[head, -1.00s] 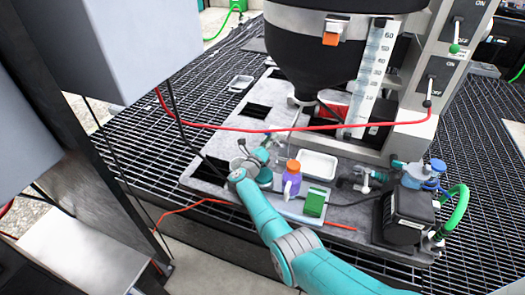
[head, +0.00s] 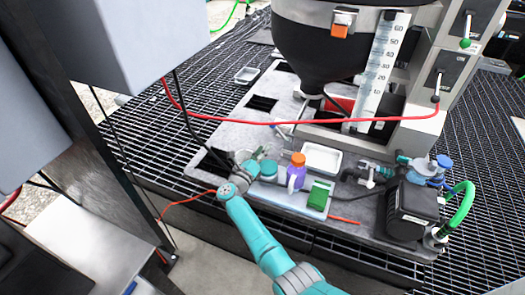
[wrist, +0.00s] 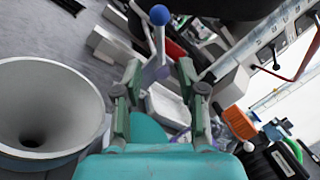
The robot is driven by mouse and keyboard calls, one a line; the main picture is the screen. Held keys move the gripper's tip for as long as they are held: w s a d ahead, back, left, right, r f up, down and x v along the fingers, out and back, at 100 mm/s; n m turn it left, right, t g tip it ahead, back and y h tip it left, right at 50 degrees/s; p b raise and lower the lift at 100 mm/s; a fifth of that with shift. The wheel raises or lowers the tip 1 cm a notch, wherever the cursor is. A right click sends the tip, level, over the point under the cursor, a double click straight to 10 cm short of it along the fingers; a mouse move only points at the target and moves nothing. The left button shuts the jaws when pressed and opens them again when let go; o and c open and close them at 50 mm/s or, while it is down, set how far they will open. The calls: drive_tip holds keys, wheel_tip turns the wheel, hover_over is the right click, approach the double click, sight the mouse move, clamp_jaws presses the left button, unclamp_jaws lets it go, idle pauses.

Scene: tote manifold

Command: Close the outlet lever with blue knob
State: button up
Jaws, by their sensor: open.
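The blue knob (wrist: 159,15) tops a thin grey lever (wrist: 160,42) in the upper middle of the wrist view. My gripper (wrist: 158,72) is open, with one finger on each side of the lever's lower part in that picture. The knob shows beyond the fingertips. I cannot tell whether either finger touches the lever. In the head view my gripper (head: 262,153) is low over the grey base plate, left of the purple bottle. The blue knob cannot be made out there. The black hopper (head: 318,55) stands behind.
A wide grey funnel-shaped opening (wrist: 45,105) is close on the left in the wrist view. A purple bottle with orange cap (head: 297,171), a white tray (head: 322,158) and a green block (head: 318,197) stand right of my gripper. A red hose (head: 300,123) crosses behind.

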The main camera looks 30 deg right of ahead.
drive_tip(key=c, duration=0.4)
drive_tip(key=shift+w+d+r, duration=0.15)
drive_tip(key=shift+w+r, duration=0.1)
drive_tip(key=shift+w, duration=0.1)
clamp_jaws()
drive_tip(key=w+d+r+n+t+y, duration=0.35)
drive_tip(key=w+r+t+y, duration=0.3)
drive_tip(key=w+r, duration=0.25)
wheel_tip(320, 180, up, 6)
drive_tip(key=n+y, duration=0.7)
drive_tip(key=y, duration=0.6)
hover_over(278, 129)
drive_tip(key=w+a, duration=0.3)
drive_tip(key=s+d+f+g, duration=0.1)
drive_tip(key=s+d+g, duration=0.3)
drive_tip(key=s, duration=0.3)
drive_tip(key=s+d+f+g, duration=0.1)
drive_tip(key=s+d+g, duration=0.3)
drive_tip(key=s, duration=0.3)
drive_tip(key=shift+m+y, duration=0.45)
drive_tip(key=x, duration=1.3)
drive_tip(key=shift+w+a, duration=0.3)
